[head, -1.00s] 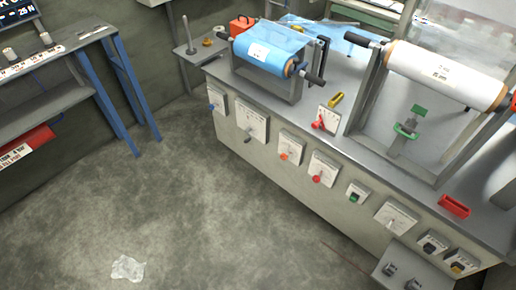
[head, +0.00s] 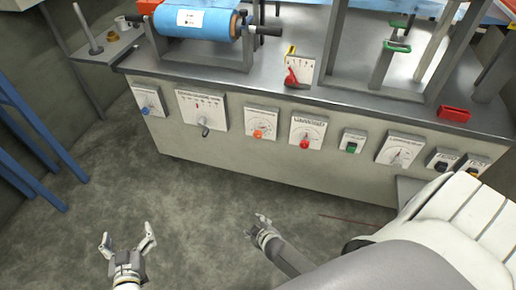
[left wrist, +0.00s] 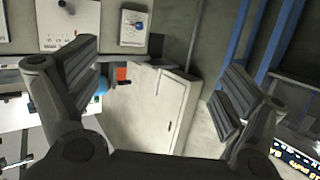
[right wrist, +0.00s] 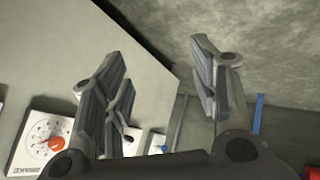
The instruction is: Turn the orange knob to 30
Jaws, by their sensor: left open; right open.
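The orange knob (head: 257,134) sits on a white dial plate (head: 262,120) on the front of the grey machine, in the head view. The number it points to is too small to read. My left gripper (head: 128,238) is open and empty, low over the floor, left of the knob and apart from it. My right gripper (head: 258,226) is open and empty below the knob, apart from the machine front.
A red knob (head: 304,144) on its own dial is right of the orange one. A black lever (head: 205,131) and a blue knob (head: 146,111) are left of it. A green button (head: 351,148) is further right.

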